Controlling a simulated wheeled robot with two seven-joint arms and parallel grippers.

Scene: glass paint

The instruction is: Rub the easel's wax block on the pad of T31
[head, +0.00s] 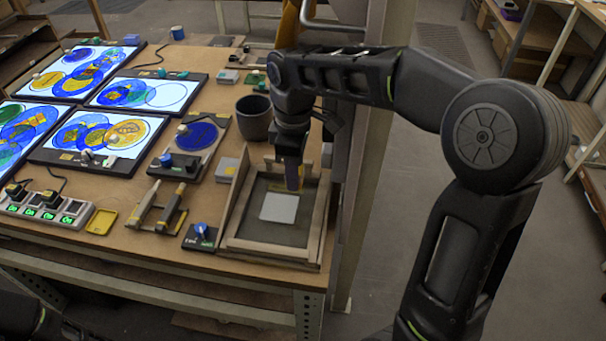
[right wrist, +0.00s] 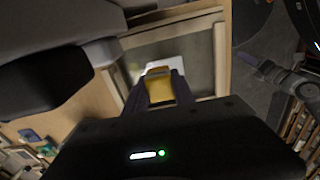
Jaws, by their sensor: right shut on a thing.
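My right gripper (head: 292,184) points down over a wood-framed tray (head: 240,225) at the table's front right corner. In the right wrist view the right gripper (right wrist: 159,82) is shut on a yellow block (right wrist: 160,88) with a greyish far end. A pale square plate (head: 280,207) lies on the tray's dark bed; in the right wrist view the plate (right wrist: 163,66) shows just beyond the block. I cannot tell whether block and plate touch. The T31 label is not readable, so I cannot tell which pad it marks. My left gripper is not in view.
Left of the tray are a blue-knobbed box (head: 201,237), a rack of tools (head: 160,208) and a yellow dish (head: 102,221). A dark pot (head: 254,118) stands behind the tray. Lit panels with coloured circles (head: 100,132) fill the table's left. A metal post (head: 365,190) rises right of the tray.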

